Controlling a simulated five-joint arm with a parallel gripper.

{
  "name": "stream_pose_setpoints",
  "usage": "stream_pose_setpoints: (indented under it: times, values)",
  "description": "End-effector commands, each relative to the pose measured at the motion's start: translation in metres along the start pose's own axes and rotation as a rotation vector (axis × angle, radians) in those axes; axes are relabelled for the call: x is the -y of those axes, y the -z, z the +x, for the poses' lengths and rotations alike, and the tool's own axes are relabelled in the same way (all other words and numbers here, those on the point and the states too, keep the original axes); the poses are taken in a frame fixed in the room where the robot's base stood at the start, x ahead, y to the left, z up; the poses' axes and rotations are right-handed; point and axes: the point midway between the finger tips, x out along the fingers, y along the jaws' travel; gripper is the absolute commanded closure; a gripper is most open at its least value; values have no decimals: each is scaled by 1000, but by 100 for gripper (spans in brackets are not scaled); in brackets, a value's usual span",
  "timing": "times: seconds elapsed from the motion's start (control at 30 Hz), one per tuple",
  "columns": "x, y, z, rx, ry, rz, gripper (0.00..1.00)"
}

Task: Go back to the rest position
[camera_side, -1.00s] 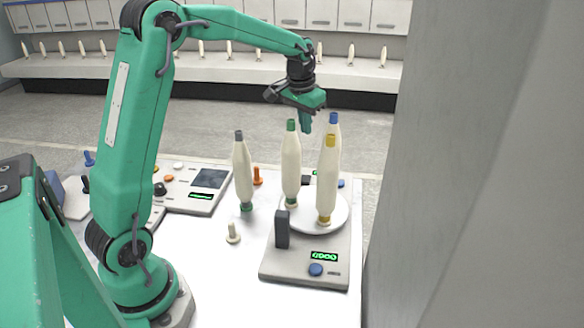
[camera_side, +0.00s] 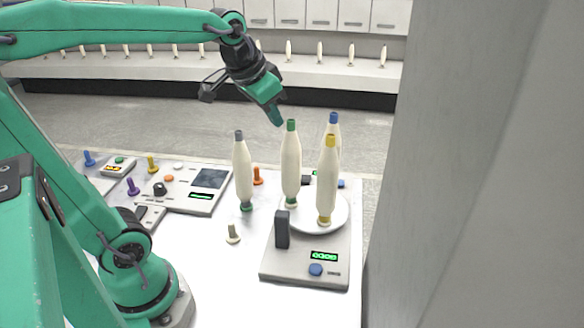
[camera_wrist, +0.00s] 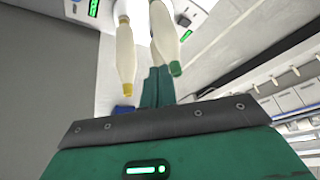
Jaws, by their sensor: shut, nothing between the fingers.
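My gripper (camera_side: 277,116) is shut and empty. In the side view it hangs in the air just left of and near the top of the green-capped bobbin (camera_side: 291,165). A grey-capped bobbin (camera_side: 242,175) stands on the table, left of the scale. In the wrist view the closed fingers (camera_wrist: 158,88) lie between the yellow-capped bobbin (camera_wrist: 124,55) and the green-capped bobbin (camera_wrist: 164,35).
A control panel (camera_side: 180,190) with a dark screen lies left of the grey-capped bobbin. A grey wall (camera_side: 480,180) fills the right. A shelf with more bobbins runs along the back.

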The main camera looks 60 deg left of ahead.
Motion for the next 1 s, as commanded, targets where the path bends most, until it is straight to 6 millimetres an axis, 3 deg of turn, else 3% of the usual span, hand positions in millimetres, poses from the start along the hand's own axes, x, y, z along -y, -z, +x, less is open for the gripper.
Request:
stream_pose_setpoints:
  times: [0.3,0.5,0.7,1.0]
  values:
    - [-35,-73,-11,-18,-38,-23,100]
    - [-48,-107,-9,-23,-56,-38,100]
    - [-52,-121,-6,-23,-63,-44,100]
    - [-52,-122,-6,-23,-63,-45,100]
